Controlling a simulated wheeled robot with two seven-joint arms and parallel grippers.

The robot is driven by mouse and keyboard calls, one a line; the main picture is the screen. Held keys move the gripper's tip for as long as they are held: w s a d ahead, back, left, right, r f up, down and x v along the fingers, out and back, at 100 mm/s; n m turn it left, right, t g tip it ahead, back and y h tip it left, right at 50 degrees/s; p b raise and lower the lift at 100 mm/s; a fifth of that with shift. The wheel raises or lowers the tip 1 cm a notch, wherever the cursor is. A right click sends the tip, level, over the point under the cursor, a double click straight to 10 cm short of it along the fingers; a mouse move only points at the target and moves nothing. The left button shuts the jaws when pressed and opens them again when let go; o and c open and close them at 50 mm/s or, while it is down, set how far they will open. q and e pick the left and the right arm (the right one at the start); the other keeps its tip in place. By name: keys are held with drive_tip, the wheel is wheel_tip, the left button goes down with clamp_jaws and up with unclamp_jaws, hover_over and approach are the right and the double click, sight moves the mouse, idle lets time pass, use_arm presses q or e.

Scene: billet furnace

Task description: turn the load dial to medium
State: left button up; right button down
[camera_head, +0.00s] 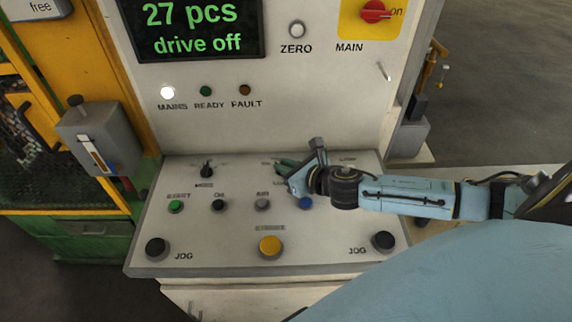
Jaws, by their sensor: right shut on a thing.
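My right gripper (287,169) reaches in from the right over the sloped control panel (220,243). Its fingers are shut at the spot above a partly covered label starting "LO", so they appear to be shut on the load dial. The dial itself is hidden by the fingers, and I cannot tell which setting it points to. My left gripper is not in view.
The mode dial (207,169) stands to the left. Several small buttons, including a green one (176,206) and a blue one (306,203), sit below the dials. A yellow button (270,246) is front centre. The display (195,28) reads "27 pcs drive off".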

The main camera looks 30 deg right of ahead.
drive_tip(key=m+h+p, duration=0.2)
drive_tip(key=a+m+h+p, duration=0.1)
drive_tip(key=m+h+p, duration=0.1)
drive_tip(key=h, duration=0.1)
drive_tip(key=shift+r, duration=0.2)
drive_tip(key=shift+m+g+h+p, duration=0.4)
drive_tip(key=shift+m+h+p, duration=0.6)
drive_tip(key=shift+m+h, duration=0.2)
drive_tip(key=shift+w+f+m+g+h+p, duration=0.15)
drive_tip(key=shift+m+g+h+p, duration=0.35)
drive_tip(key=shift+m+h, duration=0.45)
drive_tip(key=shift+h, duration=0.25)
drive_tip(key=c, duration=1.5)
unclamp_jaws()
drive_tip(key=shift+o, duration=0.2)
drive_tip(key=shift+a, duration=0.1)
drive_tip(key=v, duration=1.3)
